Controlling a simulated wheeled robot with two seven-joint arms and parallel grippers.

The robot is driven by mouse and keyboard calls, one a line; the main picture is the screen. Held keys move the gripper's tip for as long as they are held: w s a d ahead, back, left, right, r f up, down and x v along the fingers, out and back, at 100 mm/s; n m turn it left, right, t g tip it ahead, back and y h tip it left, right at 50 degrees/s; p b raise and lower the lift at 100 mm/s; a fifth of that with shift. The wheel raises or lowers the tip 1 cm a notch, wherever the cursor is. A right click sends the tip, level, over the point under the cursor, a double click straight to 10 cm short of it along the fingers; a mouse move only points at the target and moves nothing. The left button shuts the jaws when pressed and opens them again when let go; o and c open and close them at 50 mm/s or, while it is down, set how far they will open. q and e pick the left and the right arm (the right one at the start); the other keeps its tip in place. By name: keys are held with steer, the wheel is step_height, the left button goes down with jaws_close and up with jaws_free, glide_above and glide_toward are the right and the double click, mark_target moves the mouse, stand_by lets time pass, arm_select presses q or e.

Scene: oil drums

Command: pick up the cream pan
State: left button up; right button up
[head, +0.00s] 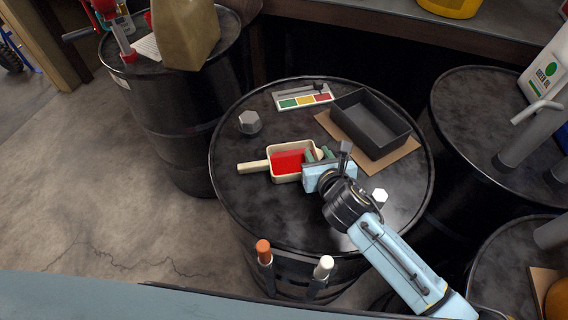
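The cream pan (275,150) is a small rectangular pan with a red inside. It sits on top of the middle black oil drum (250,206), its handle (252,167) pointing left. My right gripper (319,155) is at the pan's right end, reaching in from the lower right. The gripper hides part of that end, and I cannot tell whether the fingers touch the pan. My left gripper is not in view.
On the same drum are a black tray (377,135) on cardboard, a coloured chart (304,101), a grey hex nut (249,122) and a white hex piece (379,195). Two markers, orange-tipped (263,250) and white-tipped (323,267), stand at the front edge. Other drums flank it.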

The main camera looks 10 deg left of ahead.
steer(key=shift+w+a+f, duration=0.15)
steer(key=shift+w+f, duration=0.05)
steer(key=shift+w, duration=0.25)
jaws_close()
steer(key=shift+r, duration=0.15)
